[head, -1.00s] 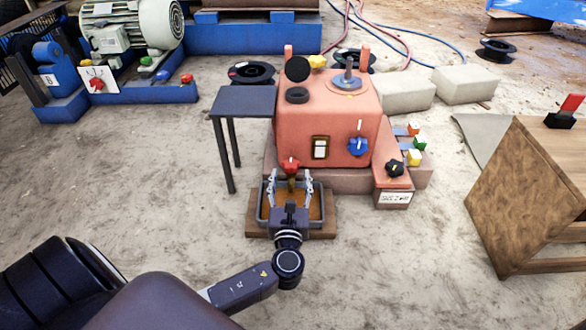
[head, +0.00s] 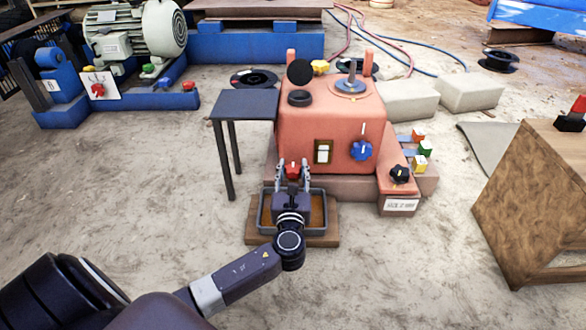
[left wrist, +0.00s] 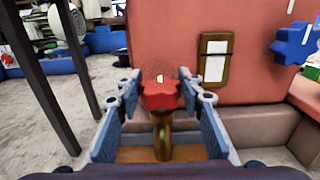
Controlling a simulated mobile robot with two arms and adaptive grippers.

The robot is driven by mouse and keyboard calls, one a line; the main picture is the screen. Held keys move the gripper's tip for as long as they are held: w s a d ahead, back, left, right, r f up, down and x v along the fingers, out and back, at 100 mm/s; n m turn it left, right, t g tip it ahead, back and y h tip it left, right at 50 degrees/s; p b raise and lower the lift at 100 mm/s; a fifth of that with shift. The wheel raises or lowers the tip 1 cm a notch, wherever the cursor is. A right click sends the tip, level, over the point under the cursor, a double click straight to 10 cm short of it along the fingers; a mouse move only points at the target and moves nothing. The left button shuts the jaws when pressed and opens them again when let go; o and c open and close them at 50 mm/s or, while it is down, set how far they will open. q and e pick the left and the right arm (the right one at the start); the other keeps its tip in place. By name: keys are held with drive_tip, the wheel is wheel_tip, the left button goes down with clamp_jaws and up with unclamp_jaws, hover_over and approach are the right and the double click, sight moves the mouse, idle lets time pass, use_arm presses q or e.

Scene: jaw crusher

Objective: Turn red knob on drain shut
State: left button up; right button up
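The red knob (head: 292,170) sits at the lower front of the salmon-coloured machine (head: 330,115). In the left wrist view the red knob (left wrist: 160,94) tops a brass drain fitting (left wrist: 162,135). My left gripper (head: 293,178) is open, with one finger on each side of the knob. In the left wrist view the fingers (left wrist: 160,110) stand apart from the knob, with gaps on both sides. The gripper body hides the lower fitting in the head view. My right gripper is not in view.
A tray (head: 262,226) on a wooden board lies under the drain. A blue knob (head: 361,150) and a black knob (head: 399,174) are to the right. A dark table (head: 243,104) stands left. A wooden crate (head: 530,200) stands far right. Open ground lies in front.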

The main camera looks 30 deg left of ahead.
use_arm(q)
drive_tip(key=c, duration=0.5)
drive_tip(key=shift+h, duration=0.3)
drive_tip(key=shift+a+m+t+h+p, duration=0.1)
drive_tip(key=shift+m+t+h+p, duration=0.7)
drive_tip(key=shift+m+h, duration=0.65)
drive_tip(key=m+h, duration=0.2)
drive_tip(key=h, duration=0.2)
drive_tip(key=m+t+h+b, duration=0.1)
drive_tip(key=m+h, duration=0.1)
drive_tip(key=h, duration=0.1)
drive_tip(key=shift+f+m+h, duration=0.1)
drive_tip(key=shift+m+h, duration=0.15)
drive_tip(key=shift+h, duration=0.1)
drive_tip(key=shift+w+m+g+h+b, duration=0.1)
drive_tip(key=shift+m+g+h, duration=0.3)
drive_tip(key=shift+m+h, duration=0.7)
drive_tip(key=shift+s+m+g+h+b, duration=0.1)
drive_tip(key=shift+m+g+h, duration=0.45)
drive_tip(key=shift+h, duration=0.9)
drive_tip(key=shift+w+m+g+h+b, duration=0.1)
drive_tip(key=shift+m+g+h, duration=0.15)
drive_tip(key=shift+m+h, duration=0.9)
drive_tip(key=shift+m+g+h, duration=1.6)
drive_tip(key=shift+g+h, duration=0.2)
drive_tip(key=shift+h, duration=0.5)
drive_tip(key=shift+m+g+h, duration=0.3)
drive_tip(key=shift+g, duration=0.1)
drive_tip(key=o, duration=1.2)
